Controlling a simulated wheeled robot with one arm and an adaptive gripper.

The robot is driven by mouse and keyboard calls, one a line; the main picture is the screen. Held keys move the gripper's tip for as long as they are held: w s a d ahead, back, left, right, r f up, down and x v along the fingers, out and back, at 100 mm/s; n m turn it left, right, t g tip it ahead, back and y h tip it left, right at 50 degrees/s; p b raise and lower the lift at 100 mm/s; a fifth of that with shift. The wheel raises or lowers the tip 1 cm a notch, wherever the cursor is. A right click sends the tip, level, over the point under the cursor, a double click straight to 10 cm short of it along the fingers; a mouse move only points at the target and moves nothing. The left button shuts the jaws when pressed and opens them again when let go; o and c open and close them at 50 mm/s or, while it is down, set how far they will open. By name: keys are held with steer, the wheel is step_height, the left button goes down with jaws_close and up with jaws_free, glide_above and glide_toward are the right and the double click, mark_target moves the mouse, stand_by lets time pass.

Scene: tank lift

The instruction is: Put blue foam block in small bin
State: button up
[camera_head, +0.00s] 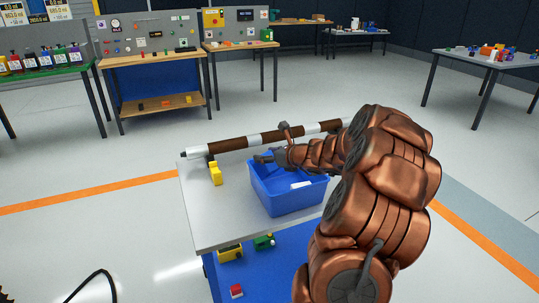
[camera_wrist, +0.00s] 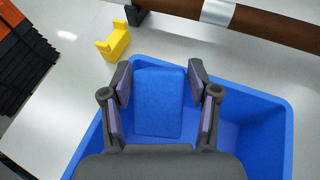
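The blue foam block (camera_wrist: 159,101) shows in the wrist view between my fingers. It appears to lie inside the blue bin (camera_wrist: 268,118), near the bin's far wall, with slim gaps between its sides and the fingers. My gripper (camera_wrist: 164,84) is open, with its two fingers spread on either side of the block. In the head view my gripper (camera_head: 272,146) is over the far part of the bin (camera_head: 294,200), which stands on the grey table. I cannot make out the block clearly in the head view.
A yellow block (camera_head: 215,173) stands on the table (camera_head: 215,225) left of the bin. A brown and white bar (camera_head: 268,137) runs along the table's far edge. Yellow and green items (camera_head: 230,252) sit on a lower level. Workbenches (camera_head: 155,62) stand behind.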

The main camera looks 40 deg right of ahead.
steer(key=shift+o, duration=1.1)
steer(key=shift+r, duration=0.1)
steer(key=shift+r, duration=0.45)
steer(key=v, duration=1.2)
steer(key=shift+p, duration=0.45)
